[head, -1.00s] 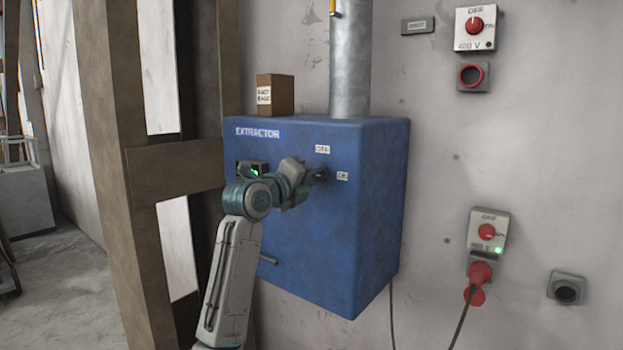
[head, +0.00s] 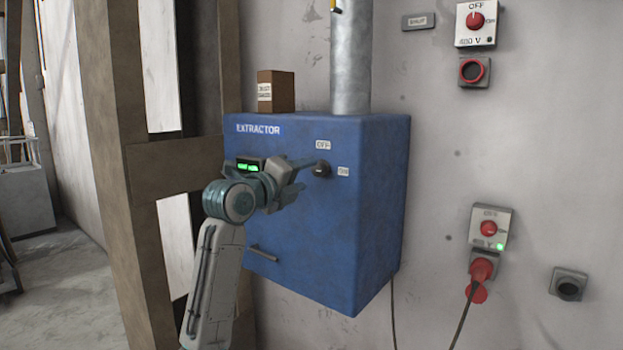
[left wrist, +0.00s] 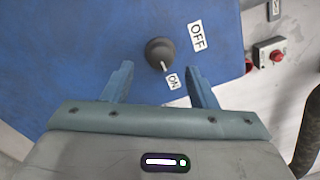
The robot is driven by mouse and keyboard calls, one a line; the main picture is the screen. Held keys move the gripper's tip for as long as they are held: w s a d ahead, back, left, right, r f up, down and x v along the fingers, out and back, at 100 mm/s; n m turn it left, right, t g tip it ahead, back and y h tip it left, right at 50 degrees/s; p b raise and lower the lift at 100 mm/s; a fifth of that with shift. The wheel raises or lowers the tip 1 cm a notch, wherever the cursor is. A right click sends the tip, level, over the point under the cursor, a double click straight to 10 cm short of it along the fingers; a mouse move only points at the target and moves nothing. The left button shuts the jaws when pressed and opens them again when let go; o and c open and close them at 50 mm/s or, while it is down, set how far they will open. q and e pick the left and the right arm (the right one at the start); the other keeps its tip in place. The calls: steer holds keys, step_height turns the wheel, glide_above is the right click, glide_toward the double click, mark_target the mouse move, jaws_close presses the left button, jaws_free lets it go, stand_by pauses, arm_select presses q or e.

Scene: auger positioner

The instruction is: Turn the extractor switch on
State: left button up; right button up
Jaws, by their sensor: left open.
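The extractor (head: 330,230) is a blue wall box with a white "EXTRACTOR" label. Its dark round switch (head: 322,169) is on the front face, with an OFF label (head: 323,145) above and an ON label (head: 343,171) to the right. In the left wrist view the switch (left wrist: 160,51) has a white pointer mark aimed toward the ON label (left wrist: 173,82), away from OFF (left wrist: 197,36). My left gripper (head: 304,173) is open and empty, just left of the switch and apart from it. My right gripper is not in view.
A green-lit display (head: 249,165) is behind my left wrist. A handle (head: 264,254) is low on the box. A cardboard box (head: 275,91) and a metal duct (head: 350,60) are on top. Red-knobbed sockets (head: 475,24) are on the right wall. A wooden post (head: 115,150) stands left.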

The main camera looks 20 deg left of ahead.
arm_select(q)
steer(key=b+v, duration=0.1)
steer(key=v, duration=0.5)
steer(key=shift+s, duration=0.35)
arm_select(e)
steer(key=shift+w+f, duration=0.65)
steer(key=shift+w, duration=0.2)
arm_select(q)
steer(key=shift+a+f, duration=0.1)
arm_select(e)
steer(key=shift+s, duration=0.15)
